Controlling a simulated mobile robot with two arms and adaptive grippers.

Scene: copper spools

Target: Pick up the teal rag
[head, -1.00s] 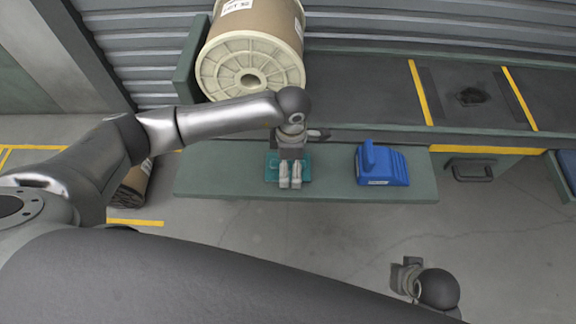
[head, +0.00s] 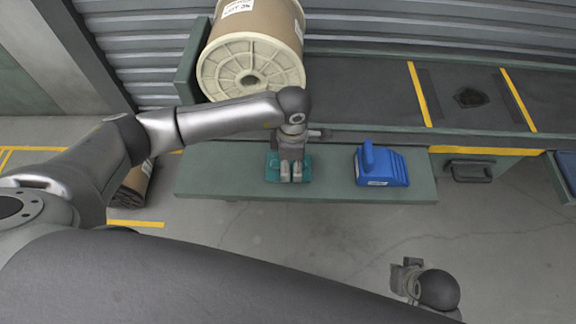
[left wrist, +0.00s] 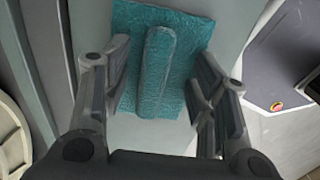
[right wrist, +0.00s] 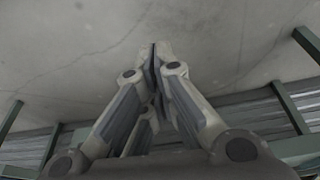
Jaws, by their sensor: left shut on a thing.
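The teal rag (head: 271,168) lies on the green-grey bench's front shelf, partly hidden under my left gripper (head: 291,175) in the head view. In the left wrist view the rag (left wrist: 140,25) is a flat cloth with a raised fold along its middle. The rag still appears to lie on the shelf. My right gripper (head: 407,275) is away from it at the lower right, over the floor. The right wrist view shows its fingertips (right wrist: 160,50) together with nothing between them.
A blue container (head: 382,165) with a handle stands on the shelf (head: 225,178) to the right of the rag. A large copper-coloured spool (head: 252,60) stands behind on the upper level.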

